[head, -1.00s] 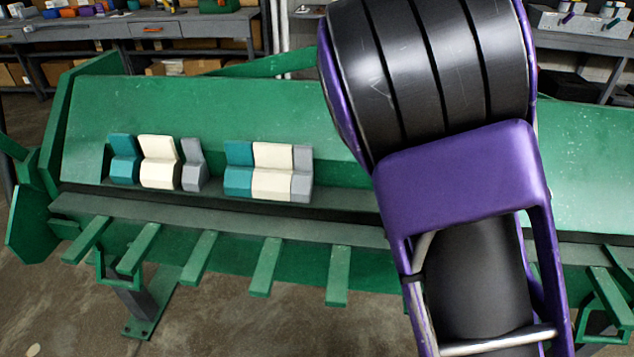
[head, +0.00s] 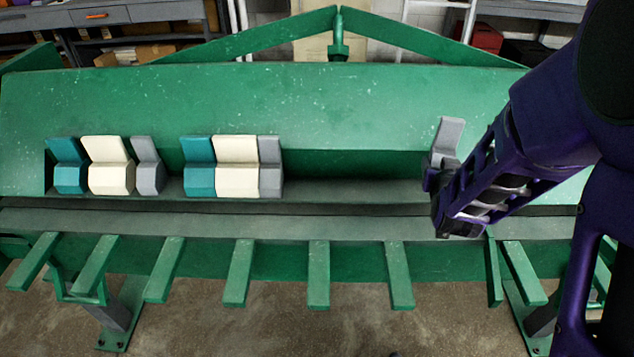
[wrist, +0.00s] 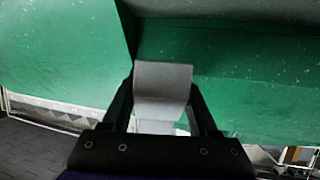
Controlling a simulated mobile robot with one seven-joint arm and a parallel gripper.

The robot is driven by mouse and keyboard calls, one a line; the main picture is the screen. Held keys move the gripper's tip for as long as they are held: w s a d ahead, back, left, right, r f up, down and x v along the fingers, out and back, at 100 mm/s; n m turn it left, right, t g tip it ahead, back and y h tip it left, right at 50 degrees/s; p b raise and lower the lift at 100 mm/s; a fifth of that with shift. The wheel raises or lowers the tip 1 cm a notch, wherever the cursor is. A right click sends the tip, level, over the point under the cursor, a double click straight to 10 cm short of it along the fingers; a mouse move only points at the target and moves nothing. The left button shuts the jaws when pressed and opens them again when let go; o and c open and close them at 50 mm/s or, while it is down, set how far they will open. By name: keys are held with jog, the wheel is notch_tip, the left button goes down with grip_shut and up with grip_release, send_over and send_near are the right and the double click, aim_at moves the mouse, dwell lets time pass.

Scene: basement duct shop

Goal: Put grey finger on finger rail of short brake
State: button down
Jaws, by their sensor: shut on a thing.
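A grey finger (head: 446,137) is held in my gripper (head: 440,180) at the right part of the green brake (head: 330,105). In the wrist view the grey finger (wrist: 162,88) sits between the two dark jaws of my gripper (wrist: 162,108), which are shut on it. The finger stands nearly upright in front of the green upper leaf, close to the finger rail (head: 350,190). I cannot tell whether it touches the rail. Two groups of fingers stand on the rail at the left: teal (head: 199,165), cream (head: 236,165) and grey (head: 270,167), and a second such set (head: 108,165).
The rail is bare between the right-hand group and my gripper. Several green support arms (head: 318,275) stick out from the front of the brake. A workbench (head: 110,18) stands behind at the left. Concrete floor (head: 210,320) lies in front.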

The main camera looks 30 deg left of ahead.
aim_at(393, 165)
jog(key=s+a+r+n+g+y, duration=0.1)
jog(key=a+r+n+y, duration=0.2)
jog(key=a+r, duration=0.45)
jog(key=f, duration=0.4)
jog(key=f+b, duration=0.1)
jog(key=f, duration=0.3)
jog(key=a+f, duration=0.1)
jog(key=f, duration=0.3)
jog(key=shift+f+b, duration=0.15)
jog(key=shift+b, duration=0.25)
jog(key=shift+f+b, duration=0.55)
jog(key=shift+b, duration=0.35)
jog(key=shift+c, duration=0.8)
grip_release()
jog(key=shift+r+g, duration=0.15)
jog(key=shift+g, duration=0.15)
jog(key=shift+r+p, duration=0.6)
jog(key=shift+p, duration=0.4)
jog(key=v, duration=1.2)
